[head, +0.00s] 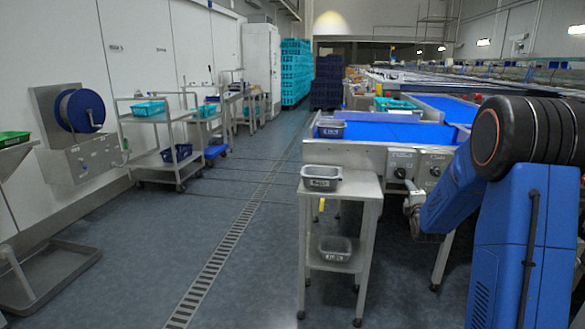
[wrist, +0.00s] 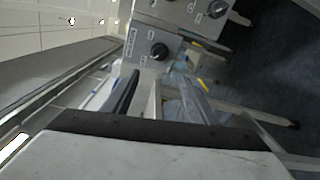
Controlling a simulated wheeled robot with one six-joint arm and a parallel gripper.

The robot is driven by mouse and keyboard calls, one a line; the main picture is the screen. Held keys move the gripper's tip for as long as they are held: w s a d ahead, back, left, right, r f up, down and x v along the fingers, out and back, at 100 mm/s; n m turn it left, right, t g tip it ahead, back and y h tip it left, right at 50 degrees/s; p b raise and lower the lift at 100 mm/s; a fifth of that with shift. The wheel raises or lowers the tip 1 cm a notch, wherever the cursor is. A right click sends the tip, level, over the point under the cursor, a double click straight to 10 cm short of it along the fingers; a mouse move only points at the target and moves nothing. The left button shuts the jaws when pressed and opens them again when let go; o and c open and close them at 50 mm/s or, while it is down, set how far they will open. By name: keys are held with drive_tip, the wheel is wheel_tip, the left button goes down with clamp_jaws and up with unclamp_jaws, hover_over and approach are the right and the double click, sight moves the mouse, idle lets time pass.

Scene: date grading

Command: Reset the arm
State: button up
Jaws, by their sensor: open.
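My blue arm fills the right side of the head view, bent with its black joint high and its forearm sloping down to the left. My gripper (head: 413,208) hangs at the end of it, in front of the sorting machine's control panel (head: 430,163) and right of the small steel stand (head: 340,187). In the wrist view my gripper (wrist: 160,98) has its fingers apart, with nothing seen between them. The control panel with its black knobs (wrist: 160,51) shows just beyond the fingers. The exact gap to the panel cannot be told.
A grey tray (head: 321,178) sits on the stand's top and another (head: 335,248) on its lower shelf. The blue belt (head: 390,131) lies behind. Steel trolleys (head: 160,120) and a hose reel (head: 80,110) line the left wall. The floor with its drain (head: 220,255) is clear between.

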drive_tip(key=s+a+r+m+g+y, duration=0.1)
drive_tip(key=s+a+r+m+g, duration=0.25)
drive_tip(key=s+a, duration=0.5)
drive_tip(key=s+a+r+m+g+y, duration=0.2)
drive_tip(key=s+a+m, duration=0.35)
drive_tip(key=s, duration=0.65)
drive_tip(key=s+a+f+m+g, duration=0.1)
drive_tip(key=s+a+m+g, duration=0.1)
drive_tip(key=s, duration=0.9)
drive_tip(key=s+a+f+m+g+y, duration=0.1)
drive_tip(key=s+a+f+m+g, duration=0.1)
drive_tip(key=s, duration=0.9)
drive_tip(key=s+a+f+m+g, duration=0.2)
drive_tip(key=s+a, duration=0.4)
drive_tip(key=s, duration=0.5)
drive_tip(key=shift+s+m+g+y, duration=0.3)
drive_tip(key=shift+s+m+g, duration=0.1)
drive_tip(key=shift+m, duration=0.5)
